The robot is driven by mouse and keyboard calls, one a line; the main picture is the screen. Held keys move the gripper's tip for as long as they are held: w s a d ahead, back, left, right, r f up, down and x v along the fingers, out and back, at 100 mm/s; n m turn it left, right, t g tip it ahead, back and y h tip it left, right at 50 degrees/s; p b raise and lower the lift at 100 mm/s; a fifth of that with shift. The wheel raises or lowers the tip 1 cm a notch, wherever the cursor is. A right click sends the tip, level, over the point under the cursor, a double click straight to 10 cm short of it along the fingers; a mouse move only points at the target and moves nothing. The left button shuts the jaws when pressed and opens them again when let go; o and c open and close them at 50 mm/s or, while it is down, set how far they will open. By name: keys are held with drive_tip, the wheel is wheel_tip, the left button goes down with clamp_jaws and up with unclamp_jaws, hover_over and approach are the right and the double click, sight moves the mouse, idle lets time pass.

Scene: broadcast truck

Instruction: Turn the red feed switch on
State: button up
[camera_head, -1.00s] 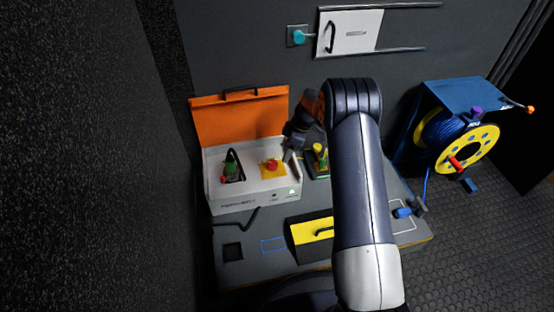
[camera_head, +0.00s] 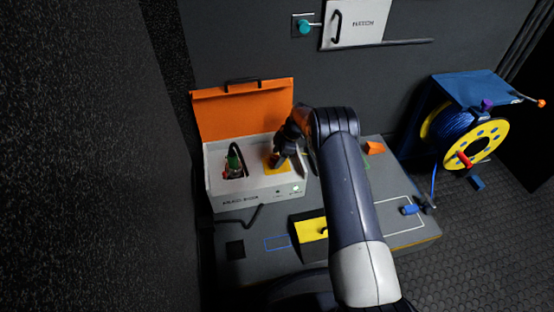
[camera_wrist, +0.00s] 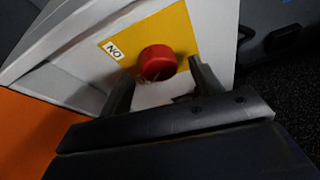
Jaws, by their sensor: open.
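The red switch is a round red knob (camera_wrist: 158,62) on a yellow plate with an "ON" label (camera_wrist: 113,50) beside it in the wrist view. The plate (camera_head: 271,168) is on top of a white box (camera_head: 238,197) with a raised orange lid (camera_head: 243,108). My gripper (camera_wrist: 160,70) is open, with one finger on each side of the knob in the wrist view. I cannot tell whether the fingers touch it. In the head view my gripper (camera_head: 289,160) is over the plate and hides the knob.
A small green light (camera_head: 296,188) glows on the box front. A yellow panel (camera_head: 311,230) lies in front, and a blue cable reel (camera_head: 470,135) stands at right.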

drive_tip(key=shift+a+f, duration=0.2)
drive_tip(key=shift+f, duration=0.25)
drive_tip(key=c, duration=1)
